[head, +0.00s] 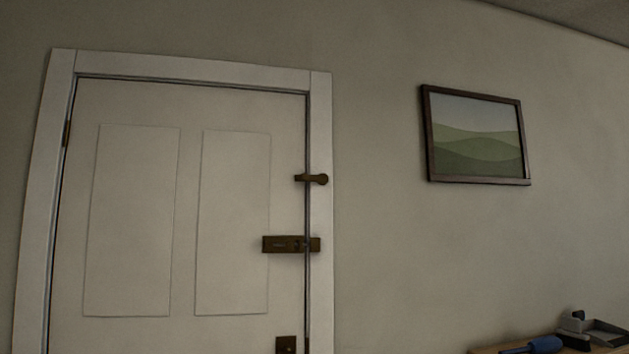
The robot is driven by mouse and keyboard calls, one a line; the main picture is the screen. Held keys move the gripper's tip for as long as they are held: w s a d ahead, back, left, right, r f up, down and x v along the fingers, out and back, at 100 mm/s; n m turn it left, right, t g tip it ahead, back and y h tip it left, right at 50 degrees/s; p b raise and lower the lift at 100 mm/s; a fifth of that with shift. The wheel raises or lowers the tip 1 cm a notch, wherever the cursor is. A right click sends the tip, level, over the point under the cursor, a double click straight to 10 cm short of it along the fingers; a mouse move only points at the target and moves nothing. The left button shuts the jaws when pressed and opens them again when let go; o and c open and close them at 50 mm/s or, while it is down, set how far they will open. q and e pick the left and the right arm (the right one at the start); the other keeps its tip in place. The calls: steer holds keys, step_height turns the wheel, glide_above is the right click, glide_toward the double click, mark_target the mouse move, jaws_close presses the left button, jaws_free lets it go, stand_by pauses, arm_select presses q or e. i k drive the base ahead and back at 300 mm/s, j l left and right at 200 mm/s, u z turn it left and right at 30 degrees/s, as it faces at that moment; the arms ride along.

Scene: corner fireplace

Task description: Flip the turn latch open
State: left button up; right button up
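A small dark bronze turn latch (312,179) is mounted at the right edge of the white door (187,220). Its round end sits on the frame and its bar points left, lying horizontally across the gap onto the door's edge. Below it is a bronze slide bolt (285,244) that also spans the door and the frame. The door looks closed. Neither of my grippers is in the head view.
A white door frame (321,120) surrounds the door. A framed landscape picture (476,137) hangs on the wall at right. A wooden surface with several items, including a blue object (545,344), shows at the bottom right. A dark lock plate (286,345) is at the bottom.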

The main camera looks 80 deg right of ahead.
mark_target(304, 177)
steer(key=z, duration=2.75)
